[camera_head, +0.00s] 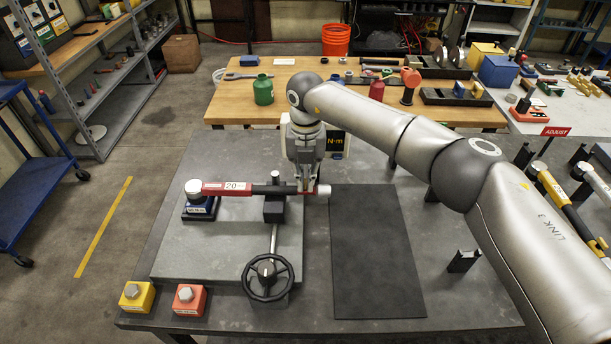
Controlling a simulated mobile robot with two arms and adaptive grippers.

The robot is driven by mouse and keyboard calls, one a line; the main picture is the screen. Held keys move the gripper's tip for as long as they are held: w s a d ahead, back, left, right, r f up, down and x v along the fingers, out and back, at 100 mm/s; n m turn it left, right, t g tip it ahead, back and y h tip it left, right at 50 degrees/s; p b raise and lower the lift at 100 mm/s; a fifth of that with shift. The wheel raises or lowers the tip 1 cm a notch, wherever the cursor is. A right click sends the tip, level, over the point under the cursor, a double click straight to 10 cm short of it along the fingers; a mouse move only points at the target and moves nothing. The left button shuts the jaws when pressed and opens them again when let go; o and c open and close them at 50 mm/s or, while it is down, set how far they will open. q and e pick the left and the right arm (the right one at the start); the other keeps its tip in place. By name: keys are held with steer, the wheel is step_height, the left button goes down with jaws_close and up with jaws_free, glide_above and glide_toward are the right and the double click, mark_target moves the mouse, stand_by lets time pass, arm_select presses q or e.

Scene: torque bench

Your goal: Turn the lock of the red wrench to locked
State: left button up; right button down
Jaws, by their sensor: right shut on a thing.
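The red wrench (214,188) lies level across the fixture on the dark bench, with a label reading 20 on its red body. Its round head sits on a blue block (198,211) at the left, and its black shaft rests at a dark post (273,210). A light grey end piece (323,190) shows at its right end, which looks like the lock. My right gripper (307,188) points down and is shut on the wrench's right end, just left of that piece. The fingers partly hide this end, and the lock's setting cannot be read. My left gripper is out of view.
A black handwheel (268,278) stands in front of the wrench. Yellow (136,297) and red (188,300) blocks with bolts are at the front left. A dark mat (375,250) lies clear to the right. My right arm spans the right side.

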steer(key=shift+f+n+b, duration=0.15)
steer(key=shift+n+b, duration=0.45)
steer(key=shift+b, duration=0.4)
steer(key=n+b, duration=0.3)
steer(key=shift+b, duration=0.3)
steer(key=n+b, duration=0.1)
steer(key=n, duration=0.2)
steer(key=shift+b, duration=0.4)
steer(key=n+b, duration=0.1)
steer(key=n, duration=0.3)
steer(key=shift+b, duration=0.35)
steer(key=n, duration=0.3)
steer(key=shift+r+n+b, duration=0.2)
steer(key=shift+n+b, duration=0.15)
steer(key=shift+n, duration=1.65)
steer(key=c, duration=1.6)
jaws_free()
